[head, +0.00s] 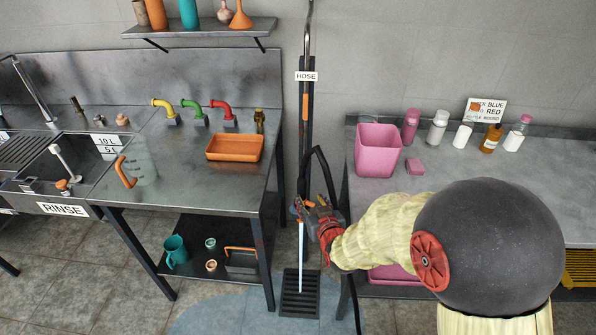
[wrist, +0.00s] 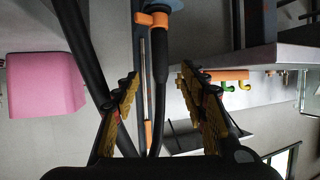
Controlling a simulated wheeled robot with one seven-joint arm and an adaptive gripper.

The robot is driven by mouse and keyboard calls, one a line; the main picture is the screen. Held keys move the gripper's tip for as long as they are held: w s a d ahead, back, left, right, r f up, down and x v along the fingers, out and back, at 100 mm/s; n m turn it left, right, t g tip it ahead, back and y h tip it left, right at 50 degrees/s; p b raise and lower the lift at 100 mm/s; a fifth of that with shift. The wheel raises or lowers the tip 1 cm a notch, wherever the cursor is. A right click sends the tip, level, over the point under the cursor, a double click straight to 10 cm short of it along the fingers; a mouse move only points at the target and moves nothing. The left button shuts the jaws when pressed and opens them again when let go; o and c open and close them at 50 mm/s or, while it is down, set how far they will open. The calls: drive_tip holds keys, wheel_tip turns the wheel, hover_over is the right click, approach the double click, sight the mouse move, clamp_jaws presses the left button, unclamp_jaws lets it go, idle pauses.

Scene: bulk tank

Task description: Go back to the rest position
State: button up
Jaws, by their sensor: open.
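My gripper (head: 311,207) is open in front of the hose stand, between the two benches. In the wrist view its two yellow-padded fingers (wrist: 160,88) are spread apart. The black hose (wrist: 161,62) with an orange lever (wrist: 152,19) shows in the gap between them, and neither finger visibly closes on it. The hose (head: 322,158) loops down beside the upright stand under the HOSE sign (head: 306,76). My arm reaches in from the right and hides part of the right bench. The exact distance from fingers to hose is unclear.
The left bench holds an orange tray (head: 234,148), a clear jug (head: 140,165) and coloured taps. The right bench holds a pink bin (head: 377,150) and several bottles. A floor grate (head: 300,293) lies below the stand. Bench edges flank the gripper closely.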

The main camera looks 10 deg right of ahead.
drive_tip(key=s+f+g, duration=0.4)
drive_tip(key=s+f, duration=0.2)
drive_tip(key=f, duration=0.2)
drive_tip(key=s+r+g, duration=0.2)
drive_tip(key=s+g, duration=0.2)
drive_tip(key=s, duration=0.4)
drive_tip(key=s+p+v, duration=0.1)
drive_tip(key=p+v, duration=0.3)
drive_tip(key=v, duration=2.7)
drive_tip(key=shift+s+a+f, duration=0.25)
drive_tip(key=shift+a, duration=0.05)
drive_tip(key=shift+c, duration=0.3)
